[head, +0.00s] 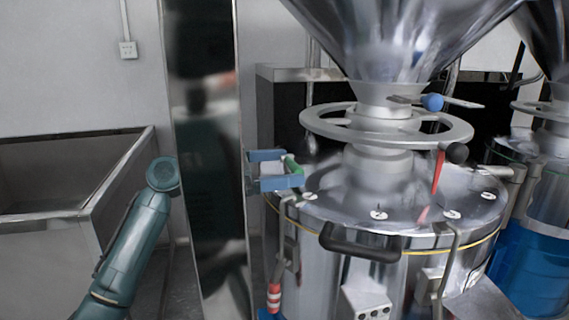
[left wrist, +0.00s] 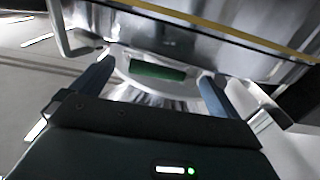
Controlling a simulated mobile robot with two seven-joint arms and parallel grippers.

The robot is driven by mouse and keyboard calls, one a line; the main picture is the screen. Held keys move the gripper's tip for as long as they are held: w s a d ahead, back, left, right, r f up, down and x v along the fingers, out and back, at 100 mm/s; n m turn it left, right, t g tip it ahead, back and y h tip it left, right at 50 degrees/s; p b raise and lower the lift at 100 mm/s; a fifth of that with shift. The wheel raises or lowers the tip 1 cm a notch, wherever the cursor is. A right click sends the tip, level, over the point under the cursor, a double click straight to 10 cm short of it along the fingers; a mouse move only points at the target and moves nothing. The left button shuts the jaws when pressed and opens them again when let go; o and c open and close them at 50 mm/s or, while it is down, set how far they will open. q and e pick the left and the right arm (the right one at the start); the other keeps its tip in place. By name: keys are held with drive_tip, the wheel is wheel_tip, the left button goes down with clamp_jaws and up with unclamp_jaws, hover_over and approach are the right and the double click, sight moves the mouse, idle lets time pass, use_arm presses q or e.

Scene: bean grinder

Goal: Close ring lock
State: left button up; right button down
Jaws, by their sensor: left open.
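The steel grinder drum (head: 340,270) has a yellow line around its upper rim. A green piece (head: 294,166) shows at the left of the drum's lid. In the left wrist view the green piece (left wrist: 157,71) sits in a pale rounded bracket just below the drum's rim. My left gripper (head: 285,169) has its blue fingers open, one on either side of the green piece. In the left wrist view the gripper (left wrist: 155,82) shows gaps between both fingers and the green piece. Which part is the ring lock is not certain. My right gripper is not in view.
A tall steel column (head: 206,130) hides part of my left arm. A steel hopper (head: 395,45) and a ring handwheel (head: 320,127) stand above the lid. A red lever (head: 438,174), a black handle (head: 355,246) and a red-and-white handle (head: 274,297) are nearby. A basin (head: 70,200) stands left.

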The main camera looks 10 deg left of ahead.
use_arm(q)
drive_tip(key=shift+w+d, duration=0.2)
drive_tip(key=shift+d, duration=0.35)
drive_tip(key=c, duration=1.3)
